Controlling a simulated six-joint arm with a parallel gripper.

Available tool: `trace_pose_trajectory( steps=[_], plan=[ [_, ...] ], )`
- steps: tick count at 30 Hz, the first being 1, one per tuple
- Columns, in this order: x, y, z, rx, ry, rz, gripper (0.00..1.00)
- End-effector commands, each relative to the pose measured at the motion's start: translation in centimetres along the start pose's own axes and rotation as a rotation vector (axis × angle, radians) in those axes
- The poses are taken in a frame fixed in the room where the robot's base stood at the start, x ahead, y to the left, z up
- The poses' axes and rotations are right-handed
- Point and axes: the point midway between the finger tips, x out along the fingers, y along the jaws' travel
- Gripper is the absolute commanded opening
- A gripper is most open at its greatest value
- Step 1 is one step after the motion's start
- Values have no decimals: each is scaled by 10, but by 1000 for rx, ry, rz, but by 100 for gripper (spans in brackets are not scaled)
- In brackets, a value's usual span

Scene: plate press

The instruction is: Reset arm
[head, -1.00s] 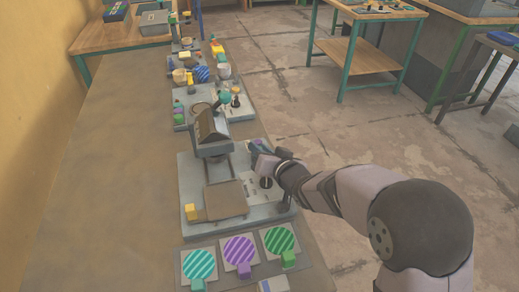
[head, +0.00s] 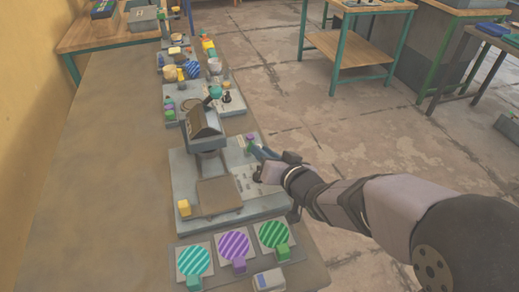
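My gripper (head: 258,158) is at the right side of the grey press machine (head: 180,165), low over its base and close to a small purple knob (head: 250,139). Its fingers are small and partly hidden, so I cannot tell whether they are open or shut. The press head (head: 205,122) is tilted up over a brown flat plate (head: 219,194), which looks bare. A yellow block (head: 184,208) is at the plate's left front corner. Three striped discs lie on square pads in front of the press: teal (head: 194,262), purple (head: 234,244) and green (head: 273,233).
A white and blue box (head: 269,281) is at the front edge of view. Further stations with knobs, cups and a blue striped ball (head: 193,69) stand behind the press. The bench's left part (head: 105,190) is clear. A wooden-topped table (head: 350,62) stands across the floor.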

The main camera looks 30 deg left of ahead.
Motion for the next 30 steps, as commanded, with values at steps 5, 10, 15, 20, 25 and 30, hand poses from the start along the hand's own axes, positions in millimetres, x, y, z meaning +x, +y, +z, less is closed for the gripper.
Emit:
trace_pose_trajectory(
  steps=[5,10,15,20,25,30],
  plan=[
    [-2,0,0,0,0,0,16],
    [-2,0,0,0,0,0,16],
    [-2,1,0,0,0,2,16],
    [-11,28,0,-5,-20,80,16],
    [-45,98,7,-8,-94,282,16],
    [-116,181,34,24,-254,540,16]
  ],
)
